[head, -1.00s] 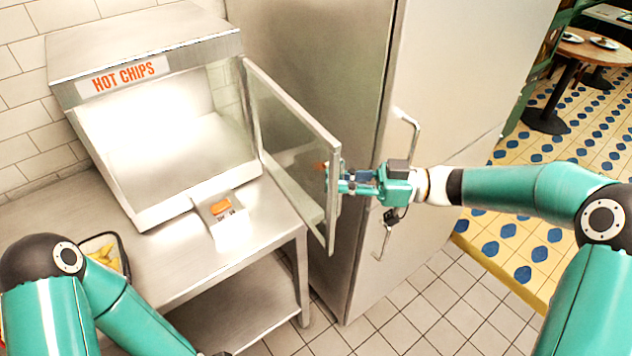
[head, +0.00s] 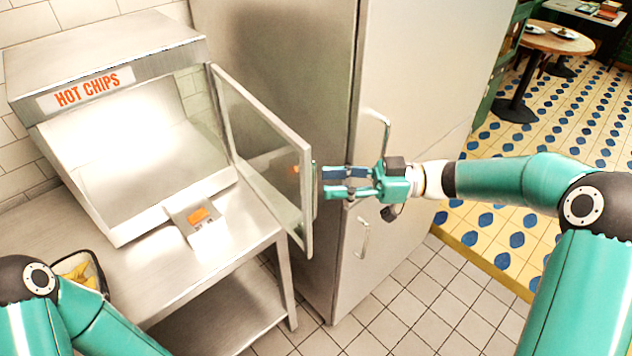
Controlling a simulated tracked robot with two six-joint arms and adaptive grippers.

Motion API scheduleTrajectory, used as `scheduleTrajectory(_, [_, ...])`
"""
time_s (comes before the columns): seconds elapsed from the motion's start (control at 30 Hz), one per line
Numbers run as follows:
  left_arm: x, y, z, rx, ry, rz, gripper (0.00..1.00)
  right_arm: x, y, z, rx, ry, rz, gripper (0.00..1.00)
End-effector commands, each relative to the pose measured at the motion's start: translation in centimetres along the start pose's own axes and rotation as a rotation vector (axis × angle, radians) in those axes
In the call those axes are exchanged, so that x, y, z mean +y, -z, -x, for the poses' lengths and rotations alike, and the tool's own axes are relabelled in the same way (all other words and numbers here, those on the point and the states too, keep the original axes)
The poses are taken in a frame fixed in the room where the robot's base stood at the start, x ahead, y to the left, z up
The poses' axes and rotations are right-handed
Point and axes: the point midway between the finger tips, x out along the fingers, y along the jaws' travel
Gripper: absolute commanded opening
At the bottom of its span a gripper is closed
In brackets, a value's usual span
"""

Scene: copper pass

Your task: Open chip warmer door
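The chip warmer (head: 110,65), labelled HOT CHIPS, stands on a steel table at the left. Its glass door (head: 262,150) is swung wide open, hinged at the cabinet's right side and pointing toward the front right. A handle (head: 314,190) shows on the door's free edge. My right gripper (head: 324,182) is open, its fingers pointing left, just right of the door's free edge. A small gap seems to show between the fingertips and the handle. My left arm enters at the lower left; its gripper is out of view.
A tall steel fridge (head: 420,100) with two handles stands behind my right gripper. A control box with an orange switch (head: 198,216) sits at the warmer's front. A dark basket with yellow contents (head: 80,272) is near my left arm. Tiled floor is clear at lower right.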

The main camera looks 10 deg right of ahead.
Motion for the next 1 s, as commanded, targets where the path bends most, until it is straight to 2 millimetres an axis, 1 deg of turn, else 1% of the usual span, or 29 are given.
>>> scheduleTrajectory(0.03, [0.0, 0.0, 0.0, 0.000, 0.000, 0.000, 0.40, 0.1, -0.1, 1.1, -0.001, -0.005, -0.001, 0.37])
scheduleTrajectory(0.2, [0.0, 0.0, 0.0, 0.000, 0.000, 0.000, 0.40, 0.0, -0.1, 4.6, -0.001, -0.004, -0.001, 0.37])
scheduleTrajectory(0.3, [0.0, 0.0, 0.0, 0.000, 0.000, 0.000, 0.40, 0.0, -0.1, 6.2, -0.001, -0.002, -0.002, 0.37])
scheduleTrajectory(0.4, [0.0, 0.0, 0.0, 0.000, 0.000, 0.000, 0.40, 0.0, -0.1, 7.3, 0.000, -0.002, -0.002, 0.37])
scheduleTrajectory(0.57, [0.0, 0.0, 0.0, 0.000, 0.000, 0.000, 0.40, -0.1, -0.1, 8.0, 0.000, 0.001, -0.002, 0.37])
scheduleTrajectory(1.0, [0.0, 0.0, -0.1, 0.000, 0.000, 0.000, 0.40, -0.1, -0.1, 8.1, 0.000, 0.001, -0.002, 0.37])
